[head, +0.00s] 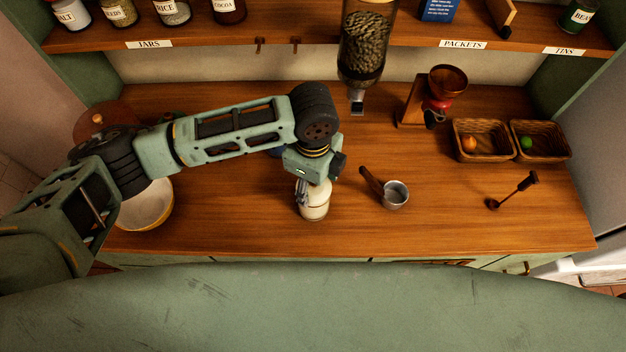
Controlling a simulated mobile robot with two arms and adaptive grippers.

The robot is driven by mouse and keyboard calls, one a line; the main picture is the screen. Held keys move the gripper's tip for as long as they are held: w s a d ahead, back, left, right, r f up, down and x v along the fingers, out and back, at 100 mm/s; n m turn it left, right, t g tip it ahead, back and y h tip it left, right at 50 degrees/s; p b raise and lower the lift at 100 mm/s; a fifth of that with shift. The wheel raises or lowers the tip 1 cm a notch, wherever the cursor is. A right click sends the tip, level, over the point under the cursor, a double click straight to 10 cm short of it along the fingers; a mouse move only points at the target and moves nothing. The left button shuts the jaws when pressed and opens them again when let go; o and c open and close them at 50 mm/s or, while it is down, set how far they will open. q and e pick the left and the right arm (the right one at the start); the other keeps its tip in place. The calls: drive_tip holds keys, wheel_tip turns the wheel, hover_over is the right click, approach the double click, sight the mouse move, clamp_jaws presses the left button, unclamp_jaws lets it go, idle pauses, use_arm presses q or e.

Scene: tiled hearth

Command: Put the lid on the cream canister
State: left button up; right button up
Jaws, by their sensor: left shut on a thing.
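The cream canister (315,210) stands on the wooden counter near its front edge, in the middle of the head view. My left gripper (309,192) comes down from above at the canister's top, with a grey finger along its left side. It is shut on the lid, which is mostly hidden by the gripper. I cannot tell whether the lid touches the canister's rim. My right gripper is not in view.
A metal cup (396,194) with a dark handle stands right of the canister. A bowl (147,207) sits under my left arm. A bean dispenser (364,45), a grinder (447,84) and a basket (470,154) are behind. The counter's right front is mostly clear.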

use_arm(q)
drive_tip(key=o, duration=1.2)
drive_tip(key=shift+o, duration=0.2)
drive_tip(key=shift+r, duration=0.2)
drive_tip(key=shift+r+p, duration=1)
drive_tip(key=shift+p, duration=0.35)
drive_tip(key=shift+r, duration=0.1)
drive_tip(key=shift+r, duration=0.95)
wheel_tip(320, 180, up, 12)
